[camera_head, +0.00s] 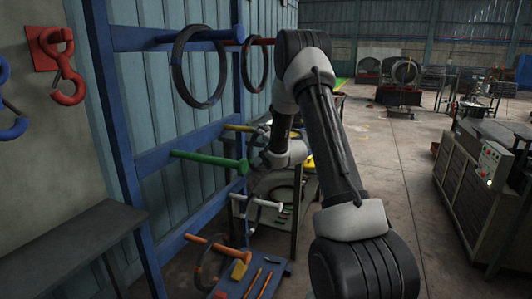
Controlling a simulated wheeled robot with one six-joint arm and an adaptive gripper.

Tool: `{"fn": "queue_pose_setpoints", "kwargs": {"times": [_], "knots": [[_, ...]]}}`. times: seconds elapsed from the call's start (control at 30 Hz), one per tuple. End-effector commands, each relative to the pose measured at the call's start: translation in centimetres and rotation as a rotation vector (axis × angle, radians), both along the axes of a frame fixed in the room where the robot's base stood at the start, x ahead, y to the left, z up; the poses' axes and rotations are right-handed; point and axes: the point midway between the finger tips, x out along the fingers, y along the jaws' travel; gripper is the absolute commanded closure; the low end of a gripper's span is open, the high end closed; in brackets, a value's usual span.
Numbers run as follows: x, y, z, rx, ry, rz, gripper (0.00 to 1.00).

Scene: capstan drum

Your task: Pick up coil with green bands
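No coil with green bands can be made out clearly. A dark coil (176,72) hangs on a blue peg at the upper left of the rack, and any bands on it are too faint to tell. A second dark coil (245,70) hangs on a red peg to its right. A green peg (208,160) below them is bare. A third coil (199,276) hangs on an orange peg low down. My arm reaches up and then bends down near the rack. My gripper (262,157) is small and dark beyond my wrist, and its fingers cannot be made out.
The blue rack (124,130) stands along the left wall. A red hook (66,75) hangs at the upper left above a dark bench (70,240). A tray with tools (255,280) lies low. A machine cabinet (475,190) stands right. The floor between (415,220) is clear.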

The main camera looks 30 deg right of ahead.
Motion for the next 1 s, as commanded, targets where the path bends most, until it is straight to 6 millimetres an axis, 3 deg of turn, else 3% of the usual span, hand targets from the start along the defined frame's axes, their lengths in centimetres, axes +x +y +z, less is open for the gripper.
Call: {"fn": "queue_pose_setpoints", "kwargs": {"times": [0.3,0.5,0.57,1.0], "knots": [[0.69,-0.02,0.00,0.000,0.001,0.000,0.56],[0.68,-0.01,0.01,0.000,0.001,0.000,0.92],[0.68,-0.01,0.00,0.000,0.001,0.000,1.00],[0.67,-0.01,0.04,0.000,0.000,0.000,1.00]]}}
